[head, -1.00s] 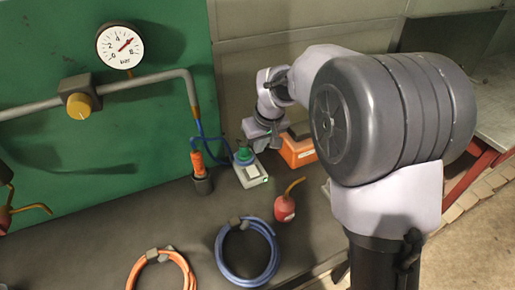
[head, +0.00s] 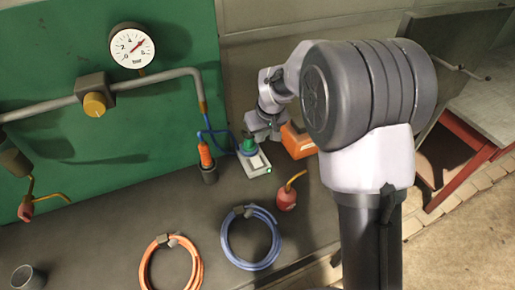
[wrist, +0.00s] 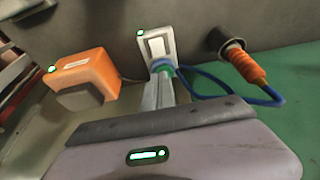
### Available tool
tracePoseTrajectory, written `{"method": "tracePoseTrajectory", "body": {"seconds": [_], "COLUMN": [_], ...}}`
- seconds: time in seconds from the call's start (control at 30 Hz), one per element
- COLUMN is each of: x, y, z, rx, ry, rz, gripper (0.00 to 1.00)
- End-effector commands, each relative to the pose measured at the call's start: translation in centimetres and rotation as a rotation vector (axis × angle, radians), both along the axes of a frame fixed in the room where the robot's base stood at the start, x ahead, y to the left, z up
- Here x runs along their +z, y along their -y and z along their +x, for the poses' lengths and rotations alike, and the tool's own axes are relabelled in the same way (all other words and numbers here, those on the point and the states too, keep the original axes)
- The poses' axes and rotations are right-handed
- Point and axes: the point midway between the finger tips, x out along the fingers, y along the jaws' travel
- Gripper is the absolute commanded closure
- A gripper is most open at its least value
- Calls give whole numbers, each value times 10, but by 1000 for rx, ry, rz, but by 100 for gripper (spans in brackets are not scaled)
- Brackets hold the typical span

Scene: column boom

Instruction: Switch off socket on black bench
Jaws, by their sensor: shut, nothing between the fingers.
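The socket (head: 257,165) is a pale box on the dark bench (head: 120,215), with a small green light at its near right corner. A green plug (head: 248,146) with a blue cable is in its far part. In the wrist view the socket (wrist: 157,44) shows a white rocker switch and lit green spots. The teal plug (wrist: 166,64) shows at the socket's near end. My gripper (wrist: 160,80) is shut and empty, its fingers pointing at the plug end. In the head view my gripper is just behind and above the plug; contact cannot be told.
An orange box (head: 298,141) stands right of the socket. An orange connector in a dark holder (head: 209,173) stands left. A red oil can (head: 287,197), blue hose coil (head: 250,238) and orange hose coil (head: 170,268) lie in front. A gauge (head: 132,45) is on the green panel.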

Motion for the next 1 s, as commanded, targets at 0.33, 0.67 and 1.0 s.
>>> {"method": "tracePoseTrajectory", "body": {"seconds": [0.33, 0.67, 1.0], "x": [-70, -123, -129], "y": [-9, -14, -14], "z": [21, 32, 33], "rx": [-1, 0, 0], "ry": [-2, -2, 0], "rz": [0, -1, 0], "gripper": [100, 100, 100]}}
